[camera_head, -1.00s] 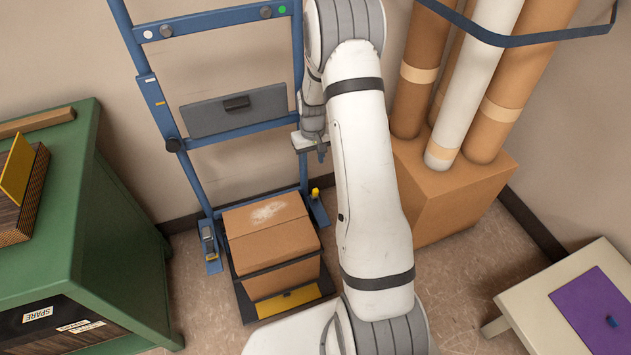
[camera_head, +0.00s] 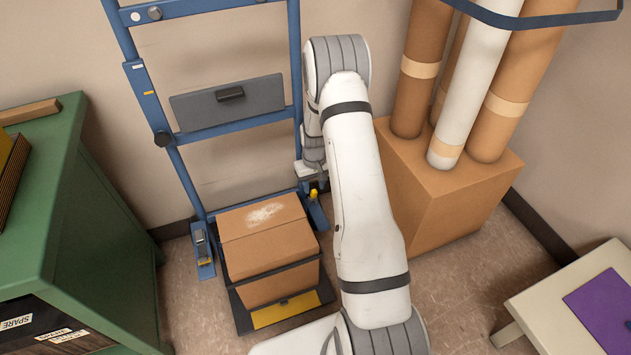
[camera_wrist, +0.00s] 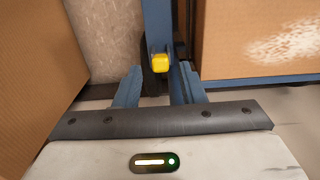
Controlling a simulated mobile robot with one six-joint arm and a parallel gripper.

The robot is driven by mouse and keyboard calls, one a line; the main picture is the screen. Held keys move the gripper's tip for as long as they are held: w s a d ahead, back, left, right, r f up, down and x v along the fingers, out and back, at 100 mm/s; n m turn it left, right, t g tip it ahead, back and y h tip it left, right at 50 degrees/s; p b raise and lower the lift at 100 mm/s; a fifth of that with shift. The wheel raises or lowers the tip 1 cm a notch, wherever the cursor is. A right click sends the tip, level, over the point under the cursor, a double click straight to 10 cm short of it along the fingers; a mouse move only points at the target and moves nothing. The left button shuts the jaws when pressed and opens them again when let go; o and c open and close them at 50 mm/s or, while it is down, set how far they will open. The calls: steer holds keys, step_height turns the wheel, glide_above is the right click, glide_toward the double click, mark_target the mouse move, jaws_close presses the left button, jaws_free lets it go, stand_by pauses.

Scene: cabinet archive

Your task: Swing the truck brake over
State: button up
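The blue hand truck (camera_head: 170,165) stands against the wall with a cardboard box (camera_head: 268,245) on its toe plate. A small yellow knob, seemingly the brake lever's end (camera_head: 314,194), sits low at the truck's right side, just below my gripper (camera_head: 314,176). In the wrist view, the yellow knob (camera_wrist: 160,63) is in front of a blue upright, lined up with the gap between my fingers. My gripper (camera_wrist: 158,73) is open and empty. The fingers are apart from each other, and I cannot tell whether either touches the knob. The lever's lower part is hidden.
A large carton (camera_head: 450,190) holding tall tubes (camera_head: 475,80) stands close on the right. A green cabinet (camera_head: 60,210) is on the left, and a pale table (camera_head: 570,305) with a purple mat is at lower right. Some floor is bare between carton and table.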

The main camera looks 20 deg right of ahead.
steer(key=shift+f, duration=0.9)
steer(key=shift+w+a+f+b, duration=0.1)
steer(key=shift+f+b, duration=0.1)
steer(key=shift+b, duration=0.25)
steer(key=shift+c, duration=0.5)
steer(key=c, duration=0.6)
